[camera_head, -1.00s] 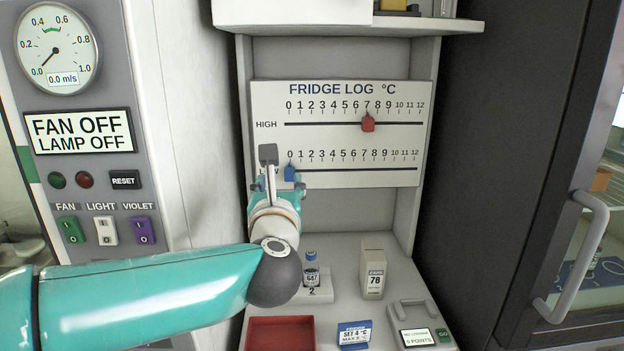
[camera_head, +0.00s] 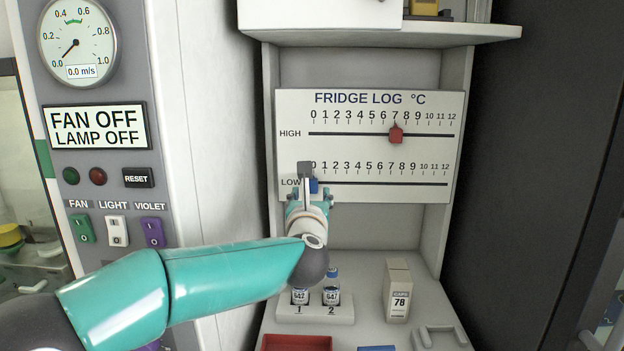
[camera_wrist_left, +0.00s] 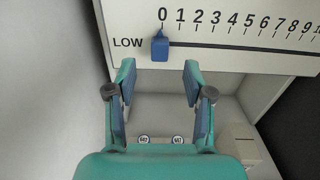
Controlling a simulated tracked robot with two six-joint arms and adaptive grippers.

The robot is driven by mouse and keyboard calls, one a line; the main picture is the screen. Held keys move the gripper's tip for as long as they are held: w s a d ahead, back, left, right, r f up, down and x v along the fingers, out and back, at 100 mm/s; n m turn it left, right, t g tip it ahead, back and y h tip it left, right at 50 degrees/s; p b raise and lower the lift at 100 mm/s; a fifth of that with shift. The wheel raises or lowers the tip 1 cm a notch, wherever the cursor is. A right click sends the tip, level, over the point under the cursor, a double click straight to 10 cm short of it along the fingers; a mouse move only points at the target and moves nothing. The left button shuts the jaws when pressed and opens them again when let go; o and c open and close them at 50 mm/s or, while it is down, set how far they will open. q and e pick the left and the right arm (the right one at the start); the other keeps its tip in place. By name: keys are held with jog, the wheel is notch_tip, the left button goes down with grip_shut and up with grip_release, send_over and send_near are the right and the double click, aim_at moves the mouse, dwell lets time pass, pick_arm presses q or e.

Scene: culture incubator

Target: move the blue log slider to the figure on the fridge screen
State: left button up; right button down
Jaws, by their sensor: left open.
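The blue log slider (camera_head: 314,186) sits at 0 on the LOW scale of the fridge log board (camera_head: 365,192). In the left wrist view the blue slider (camera_wrist_left: 159,47) stands just beyond the fingertips, between the two finger lines. My left gripper (camera_head: 310,193) is in front of the slider and partly covers it in the head view. It also shows in the left wrist view (camera_wrist_left: 157,75), open with nothing between the fingers. The red slider (camera_head: 396,135) is at about 7 on the HIGH scale. The fridge screen is not in view. My right gripper is not in view.
Two vials (camera_head: 331,291) stand in a white rack below the board, with a white carton (camera_head: 397,291) to the right. A red tray (camera_head: 296,344) is at the front. A shelf (camera_head: 385,32) overhangs the board. A switch panel (camera_head: 107,180) is at left.

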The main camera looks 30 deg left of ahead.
aim_at(313, 183)
pick_arm(q)
jog(key=p+x, duration=0.2)
jog(key=x, duration=0.5)
jog(key=shift+w+a, duration=0.15)
jog(key=shift+w, duration=0.2)
jog(key=shift+c, duration=0.2)
grip_shut()
